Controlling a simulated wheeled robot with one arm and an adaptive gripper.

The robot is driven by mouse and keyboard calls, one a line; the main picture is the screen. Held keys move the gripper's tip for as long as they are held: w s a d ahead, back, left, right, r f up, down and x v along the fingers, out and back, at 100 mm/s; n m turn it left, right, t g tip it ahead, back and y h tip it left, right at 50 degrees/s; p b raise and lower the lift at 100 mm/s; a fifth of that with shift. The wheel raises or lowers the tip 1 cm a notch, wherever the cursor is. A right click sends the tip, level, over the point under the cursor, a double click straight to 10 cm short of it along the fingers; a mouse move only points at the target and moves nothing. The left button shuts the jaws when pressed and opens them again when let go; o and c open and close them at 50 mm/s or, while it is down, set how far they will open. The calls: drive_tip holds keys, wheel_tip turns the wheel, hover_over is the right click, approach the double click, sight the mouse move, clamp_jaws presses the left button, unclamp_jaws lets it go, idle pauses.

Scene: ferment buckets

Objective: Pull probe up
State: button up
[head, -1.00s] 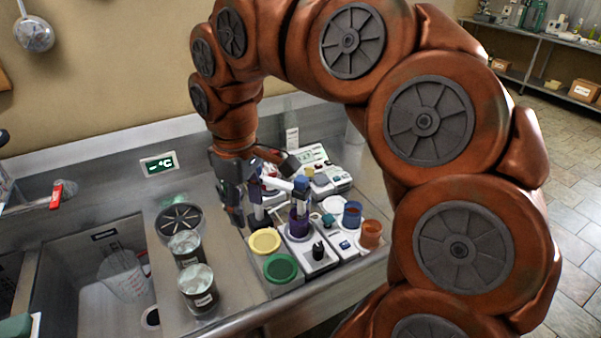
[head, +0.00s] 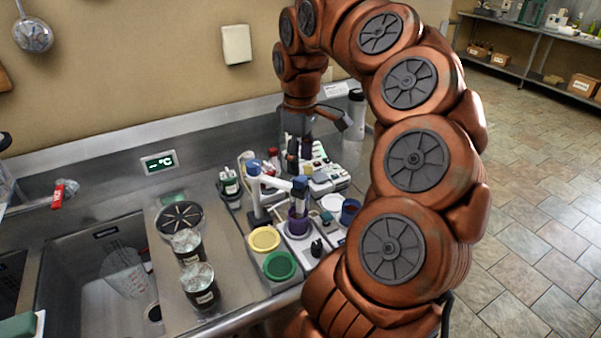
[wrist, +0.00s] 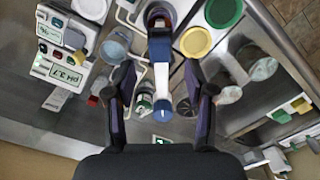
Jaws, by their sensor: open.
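The probe (head: 299,190) is upright with a blue head, at the end of a white swing arm (head: 272,181) on a stand with a blue-capped post (head: 255,190). Its lower end is in the purple cup (head: 298,221); the tip is hidden. In the wrist view the probe's dark blue head (wrist: 160,48) and the white arm (wrist: 161,78) show between the finger lines. My gripper (head: 299,160) is open, behind and above the probe in the head view, apart from it. The fingers (wrist: 158,82) show left and right in the wrist view, with nothing clearly held.
Yellow (head: 264,240) and green (head: 280,266) round lids lie in front of the stand. The pH meter (wrist: 66,70) and a blue cup (head: 350,211) stand to the right of the probe in the head view. Two tins (head: 199,284) stand beside the sink.

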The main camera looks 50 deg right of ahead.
sight(300, 177)
drive_tip(key=shift+f+p, duration=0.55)
drive_tip(key=shift+f, duration=1.9)
drive_tip(key=shift+c, duration=0.3)
clamp_jaws()
